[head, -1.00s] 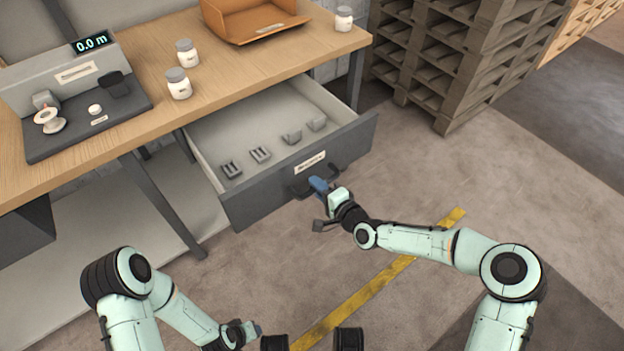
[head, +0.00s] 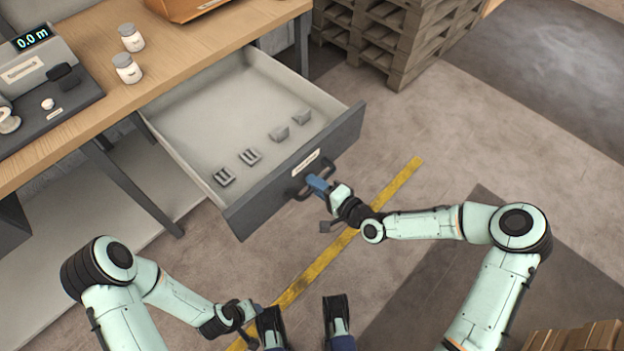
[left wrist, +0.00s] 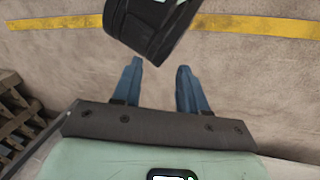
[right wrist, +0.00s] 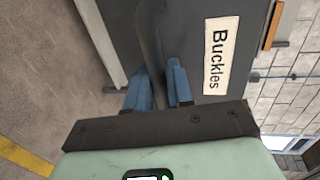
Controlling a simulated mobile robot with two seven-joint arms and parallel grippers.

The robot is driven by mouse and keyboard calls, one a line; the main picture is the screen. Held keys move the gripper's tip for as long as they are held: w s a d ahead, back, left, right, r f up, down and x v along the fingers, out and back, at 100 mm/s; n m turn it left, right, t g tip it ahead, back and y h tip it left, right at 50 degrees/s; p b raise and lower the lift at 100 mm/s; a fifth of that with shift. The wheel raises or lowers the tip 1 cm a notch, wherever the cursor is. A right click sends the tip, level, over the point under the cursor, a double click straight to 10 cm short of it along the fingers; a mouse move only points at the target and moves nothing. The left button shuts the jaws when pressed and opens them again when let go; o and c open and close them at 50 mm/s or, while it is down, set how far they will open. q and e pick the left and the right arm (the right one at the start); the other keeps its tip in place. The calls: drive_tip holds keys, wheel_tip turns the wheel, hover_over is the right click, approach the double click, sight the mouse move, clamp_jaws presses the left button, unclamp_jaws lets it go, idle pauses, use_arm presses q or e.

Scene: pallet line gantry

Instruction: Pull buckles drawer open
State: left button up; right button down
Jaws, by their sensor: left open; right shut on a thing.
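The buckles drawer (head: 233,222) stands well out from under the wooden workbench, and several grey buckles (head: 250,156) lie inside it. Its dark front carries a white label that reads "Buckles" in the right wrist view (right wrist: 219,55). My right gripper (head: 314,186) is at the drawer front; its blue fingers are shut on the dark drawer handle (right wrist: 151,45). My left gripper (left wrist: 155,85) is open and empty. In the head view it hangs low at the bottom, away from the drawer.
The workbench (head: 200,38) holds two white jars (head: 127,69), a grey measuring device (head: 30,72) and an orange tray (head: 180,8). Stacked pallets (head: 395,40) stand behind at the right. The floor with a yellow line (head: 320,262) is clear in front of the drawer.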

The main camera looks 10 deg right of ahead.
drive_tip(key=c, duration=1.2)
unclamp_jaws()
use_arm(q)
drive_tip(key=s+d+r+g+p, duration=0.1)
drive_tip(key=s+d+r+p, duration=0.1)
drive_tip(key=s+r+p, duration=0.1)
drive_tip(key=shift+s+d+r+g+h, duration=0.2)
drive_tip(key=shift+s+r+g+h, duration=0.3)
drive_tip(key=shift+s, duration=0.6)
use_arm(e)
drive_tip(key=v, duration=1.3)
drive_tip(key=shift+s+d, duration=0.1)
drive_tip(key=shift+s, duration=0.1)
